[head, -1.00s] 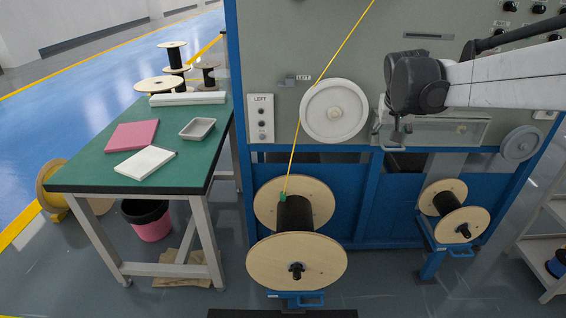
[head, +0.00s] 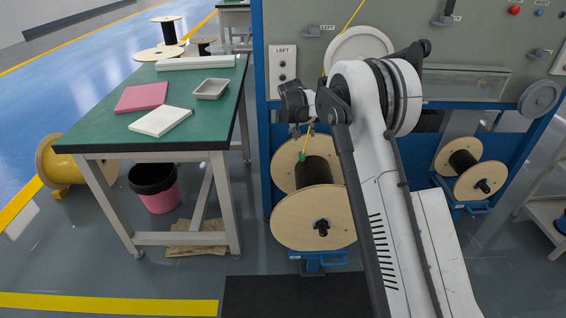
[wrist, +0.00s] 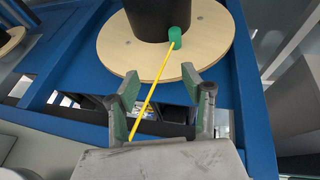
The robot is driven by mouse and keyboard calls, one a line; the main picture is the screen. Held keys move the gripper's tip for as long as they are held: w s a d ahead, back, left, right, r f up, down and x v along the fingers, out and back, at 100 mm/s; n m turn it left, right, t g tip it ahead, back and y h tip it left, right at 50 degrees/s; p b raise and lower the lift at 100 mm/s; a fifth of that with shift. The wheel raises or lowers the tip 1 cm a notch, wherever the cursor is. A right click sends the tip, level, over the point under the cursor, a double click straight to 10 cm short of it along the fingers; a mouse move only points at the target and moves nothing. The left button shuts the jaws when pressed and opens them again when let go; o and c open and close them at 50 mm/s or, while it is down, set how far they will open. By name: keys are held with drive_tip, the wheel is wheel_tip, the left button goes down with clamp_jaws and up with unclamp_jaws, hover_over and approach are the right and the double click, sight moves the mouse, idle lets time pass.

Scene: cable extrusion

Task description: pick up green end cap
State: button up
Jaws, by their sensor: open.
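The green end cap (wrist: 175,36) sits at the end of the yellow cable (wrist: 150,95), beside the black core of the wooden spool (wrist: 117,48) in the wrist view. In the head view the cap (head: 302,158) shows small at the upper left of the spool's dark core, with the cable rising from it. My gripper (wrist: 163,88) is open and empty; the cap lies beyond its fingertips, apart from them. The cable passes between the fingers in the picture. In the head view my gripper (head: 302,130) is just above the cap, partly hidden by my wrist.
A green table (head: 100,132) on the left holds a grey tray (head: 211,89), a pink block and white items. The machine's blue frame (head: 265,150) and a white pulley stand close behind the spool. A second spool (head: 487,158) stands to the right. A pink bin is under the table.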

wheel_tip(320, 180, down, 3)
drive_tip(key=a, duration=0.2)
drive_tip(key=b, duration=0.3)
approach(302, 155)
drive_tip(key=x, duration=0.4)
drive_tip(key=shift+d+f, duration=0.15)
drive_tip(key=shift+f, duration=0.25)
drive_tip(key=shift+a+b+x, duration=0.2)
drive_tip(key=shift+b+x, duration=1.15)
drive_tip(key=shift+x, duration=1.3)
clamp_jaws()
drive_tip(key=shift+r+p, duration=0.2)
drive_tip(key=shift+p, duration=0.15)
